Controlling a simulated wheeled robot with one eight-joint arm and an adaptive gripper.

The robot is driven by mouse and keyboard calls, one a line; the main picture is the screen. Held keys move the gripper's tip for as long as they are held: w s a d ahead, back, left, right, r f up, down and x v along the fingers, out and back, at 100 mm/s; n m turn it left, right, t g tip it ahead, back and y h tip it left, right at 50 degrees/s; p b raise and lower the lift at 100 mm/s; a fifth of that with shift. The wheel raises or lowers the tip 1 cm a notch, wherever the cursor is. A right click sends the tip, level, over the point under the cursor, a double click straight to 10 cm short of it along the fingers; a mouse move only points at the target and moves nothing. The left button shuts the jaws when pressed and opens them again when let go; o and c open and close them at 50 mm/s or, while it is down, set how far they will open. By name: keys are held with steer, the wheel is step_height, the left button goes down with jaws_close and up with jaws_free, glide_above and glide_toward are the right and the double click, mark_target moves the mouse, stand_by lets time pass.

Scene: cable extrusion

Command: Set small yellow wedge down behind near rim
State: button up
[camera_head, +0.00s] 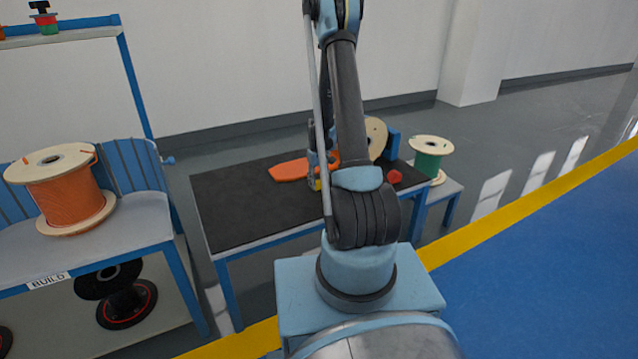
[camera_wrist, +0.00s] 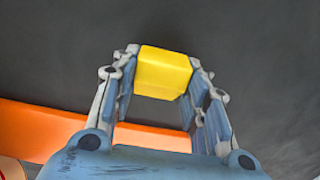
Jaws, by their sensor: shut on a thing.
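The small yellow wedge (camera_wrist: 164,72) is held between the two fingertips of my gripper (camera_wrist: 162,80), seen in the wrist view above a dark surface. In the head view only a sliver of yellow (camera_head: 317,185) shows at my gripper (camera_head: 316,172), over the dark table top (camera_head: 245,205). My arm hides much of that spot. A reel with a pale wooden rim (camera_head: 377,134) stands upright at the back right of the table, partly behind my arm. I cannot tell whether the wedge touches the table.
A flat orange piece (camera_head: 288,170) lies beside my gripper; it crosses the lower wrist view (camera_wrist: 50,130). A red object (camera_head: 394,177) lies at the table's right. A green spool (camera_head: 431,155) stands on a low stand further right. The table's left front is clear.

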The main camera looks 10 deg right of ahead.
steer(key=o, duration=1.1)
steer(key=shift+c, duration=0.2)
